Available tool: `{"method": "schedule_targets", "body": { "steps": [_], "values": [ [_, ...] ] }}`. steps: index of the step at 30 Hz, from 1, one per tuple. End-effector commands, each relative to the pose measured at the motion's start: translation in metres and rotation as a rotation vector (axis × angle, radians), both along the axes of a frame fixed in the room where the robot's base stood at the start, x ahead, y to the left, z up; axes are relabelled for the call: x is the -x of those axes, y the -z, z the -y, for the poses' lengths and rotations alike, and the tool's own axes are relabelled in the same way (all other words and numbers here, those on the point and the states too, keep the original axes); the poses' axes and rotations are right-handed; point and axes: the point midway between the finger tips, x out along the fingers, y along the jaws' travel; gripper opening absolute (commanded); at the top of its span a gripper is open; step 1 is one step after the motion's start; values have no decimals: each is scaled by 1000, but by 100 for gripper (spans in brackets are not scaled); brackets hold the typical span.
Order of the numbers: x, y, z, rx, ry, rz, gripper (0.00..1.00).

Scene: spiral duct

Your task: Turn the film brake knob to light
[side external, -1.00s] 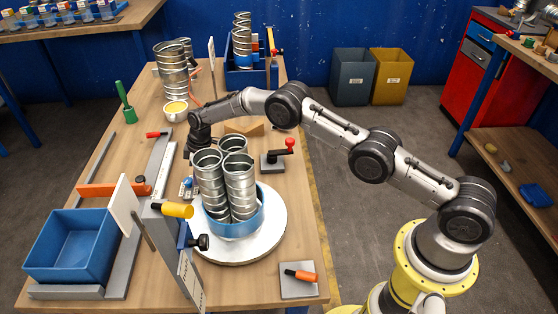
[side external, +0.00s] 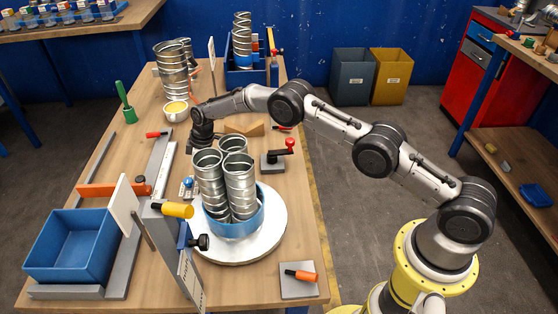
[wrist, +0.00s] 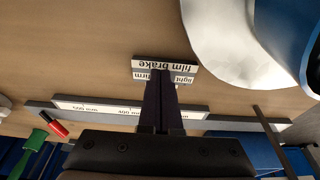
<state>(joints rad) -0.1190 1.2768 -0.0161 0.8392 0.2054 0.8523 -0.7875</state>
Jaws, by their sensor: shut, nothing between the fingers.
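The film brake label (wrist: 165,66) lies on the bench in the wrist view, upside down, with "light" and "firm" on the strip beside it. My gripper (wrist: 160,75) is shut and empty, its fingertips overlapping the label strip in this view. The knob itself is not clear there; the fingers may hide it. In the side view my gripper (side external: 200,150) points down over the bench, behind the turntable. A small blue and pale item (side external: 188,183) sits left of the turntable; I cannot tell if it is the knob.
A white turntable (side external: 265,235) carries a blue holder with several metal spiral ducts close to my gripper. A grey rail (side external: 158,165) runs along the left. A red-knobbed lever (side external: 274,162) stands right.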

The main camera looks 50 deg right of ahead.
Motion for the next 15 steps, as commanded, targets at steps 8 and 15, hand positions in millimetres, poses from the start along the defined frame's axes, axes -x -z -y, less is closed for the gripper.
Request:
{"method": "schedule_targets", "body": {
  "steps": [8,15],
  "values": [
    [0,-31,0,1,0,1,0],
    [0,-52,0,2,-1,-1,0]
  ]
}}
